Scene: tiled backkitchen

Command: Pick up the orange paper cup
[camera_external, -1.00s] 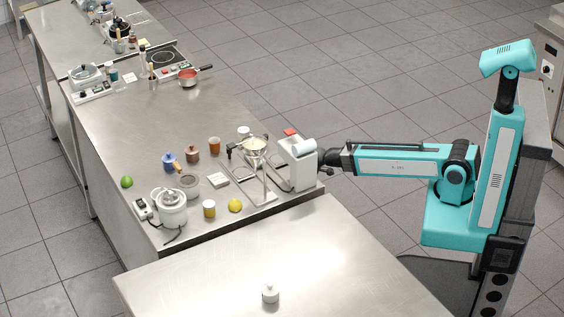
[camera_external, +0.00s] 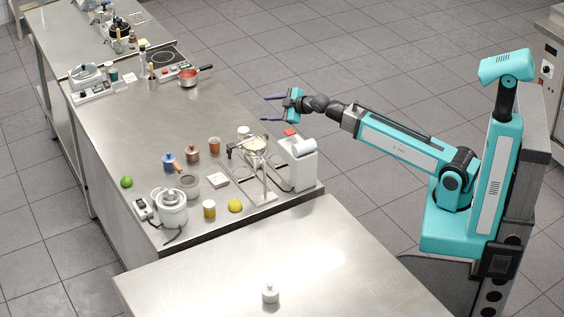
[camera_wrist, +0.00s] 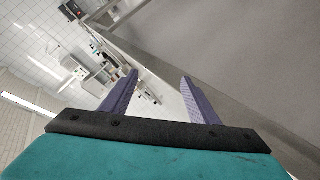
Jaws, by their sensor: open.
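My gripper (camera_external: 268,108) is open and empty. It is raised near the counter's right edge, up and to the right of the cup in the picture, and clearly apart from it. In the wrist view the two purple fingers (camera_wrist: 160,95) are spread with nothing between them. I cannot make out the cup in the wrist view.
A white dispenser (camera_external: 299,163) and a stand with a bowl (camera_external: 257,147) are right of the cup. The counter beyond the cup is mostly clear.

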